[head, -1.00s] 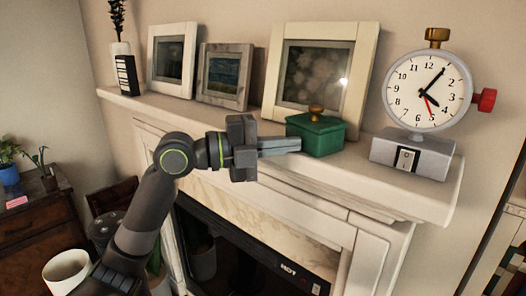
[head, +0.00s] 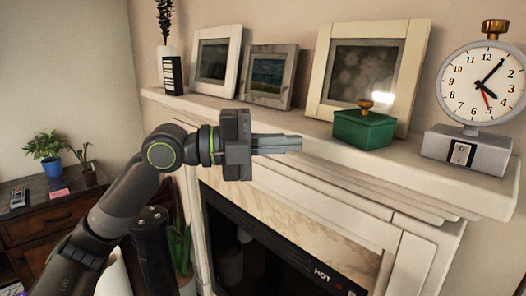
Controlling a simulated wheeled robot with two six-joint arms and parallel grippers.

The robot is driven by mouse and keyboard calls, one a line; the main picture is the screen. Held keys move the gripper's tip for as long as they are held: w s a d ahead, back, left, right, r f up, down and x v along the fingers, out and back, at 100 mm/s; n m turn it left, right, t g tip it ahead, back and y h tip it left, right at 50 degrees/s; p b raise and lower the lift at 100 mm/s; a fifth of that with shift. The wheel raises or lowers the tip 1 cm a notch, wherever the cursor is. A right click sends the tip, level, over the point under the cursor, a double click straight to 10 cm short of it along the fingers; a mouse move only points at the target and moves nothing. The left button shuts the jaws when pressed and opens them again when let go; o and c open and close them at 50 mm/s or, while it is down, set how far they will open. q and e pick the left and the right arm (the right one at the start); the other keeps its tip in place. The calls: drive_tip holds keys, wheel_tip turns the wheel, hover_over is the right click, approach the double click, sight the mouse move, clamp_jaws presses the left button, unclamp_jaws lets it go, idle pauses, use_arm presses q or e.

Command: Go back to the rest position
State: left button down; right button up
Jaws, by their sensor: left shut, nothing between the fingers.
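My left gripper (head: 280,144) reaches in from the left, in front of the mantel. Its fingers are together, pointing right, with nothing between them. It is apart from the green box (head: 364,130) with a brass knob, which sits on the mantel shelf to its right. My right gripper is not in view.
The white mantel shelf (head: 440,185) carries picture frames (head: 266,76), a dark striped object (head: 172,75) and a large stopwatch-like clock (head: 482,86) on a grey base. A fireplace (head: 270,262) is below. A wooden cabinet (head: 40,222) with potted plants stands at left.

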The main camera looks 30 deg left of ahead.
use_arm(q)
drive_tip(key=b+v, duration=0.1)
drive_tip(key=v, duration=0.2)
drive_tip(key=shift+a+b, duration=0.1)
drive_tip(key=shift+b, duration=0.3)
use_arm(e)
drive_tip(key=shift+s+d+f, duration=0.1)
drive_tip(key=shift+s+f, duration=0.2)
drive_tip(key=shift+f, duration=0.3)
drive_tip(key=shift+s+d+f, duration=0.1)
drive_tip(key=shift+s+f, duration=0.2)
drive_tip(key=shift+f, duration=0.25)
use_arm(q)
drive_tip(key=shift+w, duration=0.1)
